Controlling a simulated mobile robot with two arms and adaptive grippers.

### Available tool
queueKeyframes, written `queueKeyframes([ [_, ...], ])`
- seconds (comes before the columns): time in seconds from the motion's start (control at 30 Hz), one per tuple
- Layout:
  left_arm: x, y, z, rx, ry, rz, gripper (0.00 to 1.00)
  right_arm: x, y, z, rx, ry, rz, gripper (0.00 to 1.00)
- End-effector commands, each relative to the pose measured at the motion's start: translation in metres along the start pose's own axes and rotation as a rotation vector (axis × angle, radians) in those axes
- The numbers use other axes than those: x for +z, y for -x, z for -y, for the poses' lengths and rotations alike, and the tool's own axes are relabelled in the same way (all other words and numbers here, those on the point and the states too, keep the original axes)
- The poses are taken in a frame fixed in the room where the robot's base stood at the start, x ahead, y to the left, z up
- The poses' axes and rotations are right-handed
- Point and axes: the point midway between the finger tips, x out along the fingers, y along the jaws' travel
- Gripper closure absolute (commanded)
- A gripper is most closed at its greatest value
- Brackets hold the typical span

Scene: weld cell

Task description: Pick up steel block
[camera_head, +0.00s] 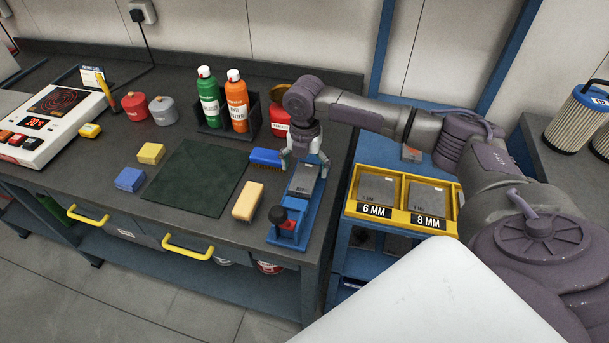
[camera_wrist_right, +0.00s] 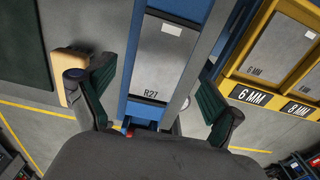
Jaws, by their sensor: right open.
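The steel block (camera_head: 303,180) is a grey slab lying in a blue fixture (camera_head: 291,233) near the bench's right edge. In the right wrist view the block (camera_wrist_right: 165,62) carries a pale label and the mark R27. My right gripper (camera_head: 304,166) is at the block, its fingers pointing down. In the wrist view my right gripper (camera_wrist_right: 155,85) is open, with one dark green finger pad on each side of the block and visible space between. Whether the pads reach down to the block's level is not clear. My left gripper is not in view.
A yellow tray (camera_head: 401,222) with plates marked 6 MM and 8 MM stands right of the bench. A blue brush (camera_head: 266,157) and a tan block (camera_head: 248,201) lie left of the fixture. Bottles (camera_head: 237,101) and a red can (camera_head: 279,119) stand behind. A dark green mat (camera_head: 197,180) is bare.

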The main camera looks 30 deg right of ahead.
Motion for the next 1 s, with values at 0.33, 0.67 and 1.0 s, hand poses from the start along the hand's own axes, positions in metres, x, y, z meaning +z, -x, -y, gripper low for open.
queueKeyframes([
  [0.33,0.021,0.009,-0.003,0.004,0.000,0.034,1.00,-0.001,-0.025,0.000,0.001,0.001,0.001,0.08],
  [0.67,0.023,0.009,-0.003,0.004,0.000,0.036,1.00,-0.001,-0.025,0.000,0.000,0.001,0.001,0.45],
  [1.0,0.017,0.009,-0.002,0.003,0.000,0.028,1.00,-0.001,-0.025,0.000,0.000,0.001,0.002,1.00],
])
